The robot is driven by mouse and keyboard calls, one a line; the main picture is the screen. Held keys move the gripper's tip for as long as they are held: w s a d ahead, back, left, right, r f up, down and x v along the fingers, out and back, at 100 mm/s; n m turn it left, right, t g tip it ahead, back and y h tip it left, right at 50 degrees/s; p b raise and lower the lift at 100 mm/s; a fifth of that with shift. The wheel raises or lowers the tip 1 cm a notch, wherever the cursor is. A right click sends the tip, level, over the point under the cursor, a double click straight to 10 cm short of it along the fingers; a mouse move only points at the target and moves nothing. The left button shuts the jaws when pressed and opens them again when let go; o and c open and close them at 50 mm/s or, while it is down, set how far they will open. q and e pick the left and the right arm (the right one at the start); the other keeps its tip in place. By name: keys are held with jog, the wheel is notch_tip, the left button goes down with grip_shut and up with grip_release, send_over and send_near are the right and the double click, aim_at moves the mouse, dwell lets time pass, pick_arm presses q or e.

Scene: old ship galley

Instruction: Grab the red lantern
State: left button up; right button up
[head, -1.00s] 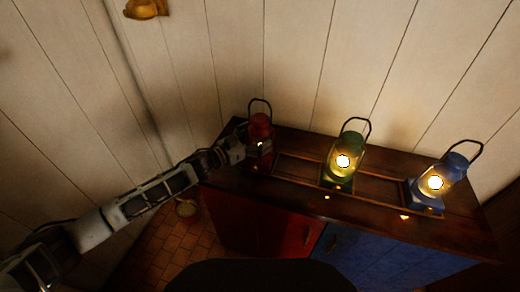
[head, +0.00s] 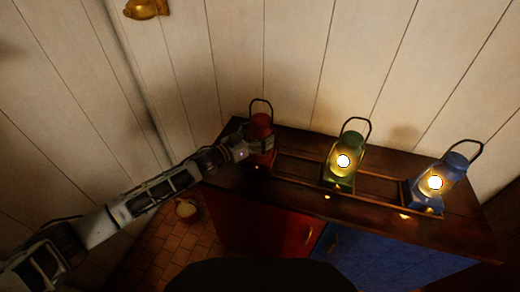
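The red lantern (head: 261,122) stands upright at the left end of the dark wooden cabinet top, its wire handle raised. My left gripper (head: 262,144) is at the lantern's middle, in front of its glass, and hides most of the lamp's glow. Its fingers look to be around or against the lantern body, but the view is too dark and small to tell whether they are closed on it. My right gripper is not in view.
A lit green lantern (head: 342,165) and a lit blue lantern (head: 437,182) stand to the right on the cabinet top (head: 375,208). A low wooden rail runs between the lanterns. A plank wall (head: 330,60) rises close behind. A brass fitting (head: 146,9) is at upper left.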

aim_at(260, 117)
pick_arm(q)
jog(key=c, duration=1.2)
jog(key=shift+r, duration=0.15)
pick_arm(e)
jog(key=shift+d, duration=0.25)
pick_arm(q)
jog(key=shift+r, duration=0.7)
notch_tip(260, 117, up, 6)
jog(key=shift+f+p, duration=0.15)
jog(key=shift+p, duration=0.45)
notch_tip(260, 117, up, 2)
jog(key=shift+r, duration=0.4)
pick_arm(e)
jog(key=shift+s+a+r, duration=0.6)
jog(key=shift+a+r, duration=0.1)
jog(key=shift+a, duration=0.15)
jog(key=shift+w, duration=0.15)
